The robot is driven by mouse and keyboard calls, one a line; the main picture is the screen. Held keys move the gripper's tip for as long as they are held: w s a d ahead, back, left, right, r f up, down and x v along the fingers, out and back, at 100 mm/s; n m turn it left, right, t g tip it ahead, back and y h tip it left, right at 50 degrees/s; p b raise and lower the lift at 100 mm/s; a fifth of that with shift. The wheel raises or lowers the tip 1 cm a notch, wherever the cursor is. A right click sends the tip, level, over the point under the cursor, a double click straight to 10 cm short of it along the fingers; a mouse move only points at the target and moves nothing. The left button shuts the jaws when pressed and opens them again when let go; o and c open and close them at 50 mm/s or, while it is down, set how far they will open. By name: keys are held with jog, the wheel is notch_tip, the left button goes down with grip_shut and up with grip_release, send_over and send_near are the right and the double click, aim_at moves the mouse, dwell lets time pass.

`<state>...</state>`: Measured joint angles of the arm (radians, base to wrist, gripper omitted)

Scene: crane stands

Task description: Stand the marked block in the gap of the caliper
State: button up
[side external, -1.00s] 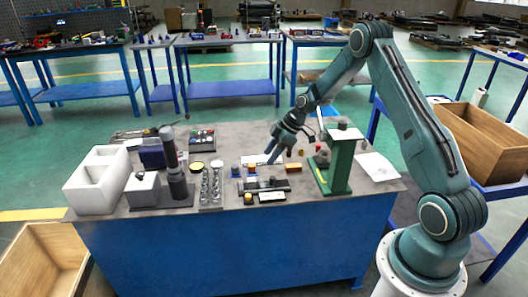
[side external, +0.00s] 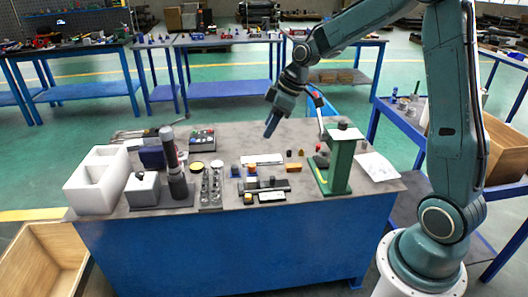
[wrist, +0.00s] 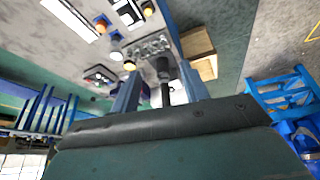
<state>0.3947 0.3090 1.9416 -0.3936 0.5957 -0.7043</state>
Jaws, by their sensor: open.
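The caliper (side external: 280,184) is a dark bar with a pale panel, lying near the front edge of the workbench. I cannot tell at this size which block bears the mark, or whether one is in the caliper's gap. My gripper (side external: 269,134) hangs above the rear part of the bench, behind the caliper and clear of the blocks. Its fingers (wrist: 158,92) are apart in the wrist view, with no block seen between them.
A green stand (side external: 341,165) is right of the caliper. A dark cylinder on a base (side external: 175,172), glass-like pieces (side external: 211,188) and a white divided box (side external: 96,181) are to its left. The bench's back middle is clear.

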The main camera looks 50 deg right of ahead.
jog(key=s+a+r+m+h, duration=0.1)
jog(key=s+a+r, duration=0.2)
jog(key=s+r, duration=0.25)
jog(key=s+a+r+m, duration=0.2)
jog(key=s+a+r, duration=0.2)
jog(key=s, duration=0.3)
jog(key=s+a+m+t+h, duration=0.1)
jog(key=s+a+m, duration=0.1)
jog(key=s, duration=1.2)
jog(key=shift+r+m+t, duration=0.15)
jog(key=shift+m+t, duration=0.15)
jog(key=shift+m, duration=0.5)
